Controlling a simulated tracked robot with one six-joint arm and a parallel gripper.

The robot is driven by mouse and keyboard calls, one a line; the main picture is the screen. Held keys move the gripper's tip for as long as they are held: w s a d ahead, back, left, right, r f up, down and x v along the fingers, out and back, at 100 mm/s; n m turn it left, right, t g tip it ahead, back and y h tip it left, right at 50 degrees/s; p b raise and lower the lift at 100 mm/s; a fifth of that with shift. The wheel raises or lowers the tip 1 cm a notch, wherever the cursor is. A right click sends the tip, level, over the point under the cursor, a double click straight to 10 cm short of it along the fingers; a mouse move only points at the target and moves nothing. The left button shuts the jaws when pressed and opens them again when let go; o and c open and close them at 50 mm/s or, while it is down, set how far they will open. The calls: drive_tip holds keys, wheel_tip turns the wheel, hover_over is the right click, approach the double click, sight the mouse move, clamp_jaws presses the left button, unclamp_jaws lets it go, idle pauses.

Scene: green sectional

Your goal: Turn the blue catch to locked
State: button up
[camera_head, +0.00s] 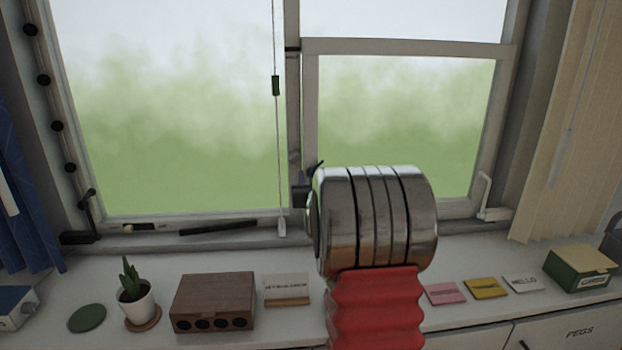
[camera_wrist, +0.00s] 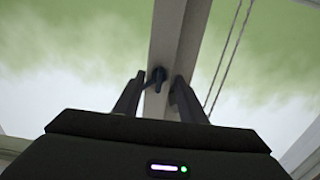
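The catch (camera_wrist: 157,74), a small dark blue-black handle, sits on the pale window post (camera_wrist: 168,35) in the wrist view. Its lever slants down to the left. My gripper (camera_wrist: 159,88) is open, with one dark finger on each side of the catch. The left fingertip is close to the lever's end; I cannot tell whether they touch. In the head view my silver and red arm hides most of the gripper. Small dark shapes show beside the arm at the window post (camera_head: 293,100), but I cannot tell catch from gripper there.
A cord with a green toggle (camera_head: 275,85) hangs just left of the post. A white handle (camera_head: 487,197) is on the right frame. The sill below holds a potted plant (camera_head: 135,297), wooden box (camera_head: 213,300), cards and a green box (camera_head: 580,268).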

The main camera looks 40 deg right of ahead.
drive_tip(key=c, duration=0.9)
drive_tip(key=shift+a, duration=0.2)
clamp_jaws()
drive_tip(key=shift+d, duration=0.1)
